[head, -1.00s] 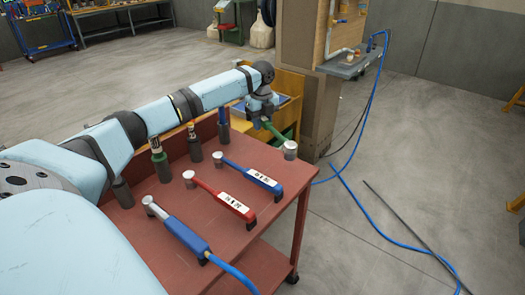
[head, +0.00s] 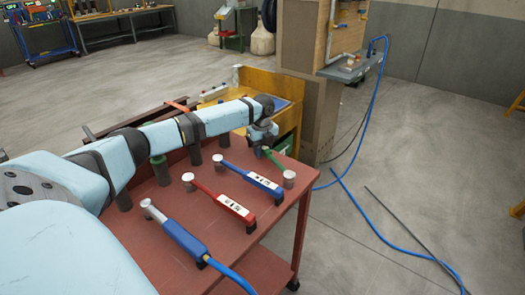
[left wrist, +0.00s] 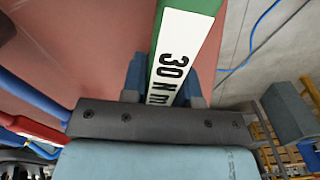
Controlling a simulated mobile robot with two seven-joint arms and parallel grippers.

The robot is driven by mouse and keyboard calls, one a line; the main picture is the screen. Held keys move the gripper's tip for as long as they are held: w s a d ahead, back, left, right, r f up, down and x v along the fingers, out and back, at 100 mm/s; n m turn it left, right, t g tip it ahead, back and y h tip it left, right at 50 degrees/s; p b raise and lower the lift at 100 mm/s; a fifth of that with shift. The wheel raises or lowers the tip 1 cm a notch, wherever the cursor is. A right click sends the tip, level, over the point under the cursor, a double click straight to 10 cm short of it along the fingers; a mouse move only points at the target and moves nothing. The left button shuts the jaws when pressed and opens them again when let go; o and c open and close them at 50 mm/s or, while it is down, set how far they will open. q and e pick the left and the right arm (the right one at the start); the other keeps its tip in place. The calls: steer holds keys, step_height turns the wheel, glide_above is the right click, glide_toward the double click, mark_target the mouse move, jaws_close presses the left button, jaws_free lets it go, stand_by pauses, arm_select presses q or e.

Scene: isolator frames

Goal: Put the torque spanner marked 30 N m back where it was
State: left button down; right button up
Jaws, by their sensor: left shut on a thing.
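The green torque spanner (head: 275,160) is in my left gripper (head: 263,144) over the far right of the red table (head: 160,195). Its round metal head (head: 289,179) is close to the tabletop near the right edge; I cannot tell if it touches. In the left wrist view the spanner's white label (left wrist: 180,45) reads 30 N m, and the blue fingers of the left gripper (left wrist: 163,88) are on either side of it. A blue spanner (head: 252,177) and a red spanner (head: 222,203) lie alongside on the table. My right gripper is not in view.
A blue-handled tool (head: 185,238) with a blue hose lies at the table's front. Dark upright holders (head: 195,155) stand along the back. A yellow bin (head: 287,88) and a brown cabinet (head: 308,90) are behind. A blue hose (head: 375,215) runs over the floor at right.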

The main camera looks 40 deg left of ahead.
arm_select(q)
steer(key=c, duration=0.9)
jaws_free()
step_height(320, 180, up, 12)
steer(key=p, duration=0.2)
steer(key=shift+r+p, duration=0.1)
steer(key=shift+p, duration=0.2)
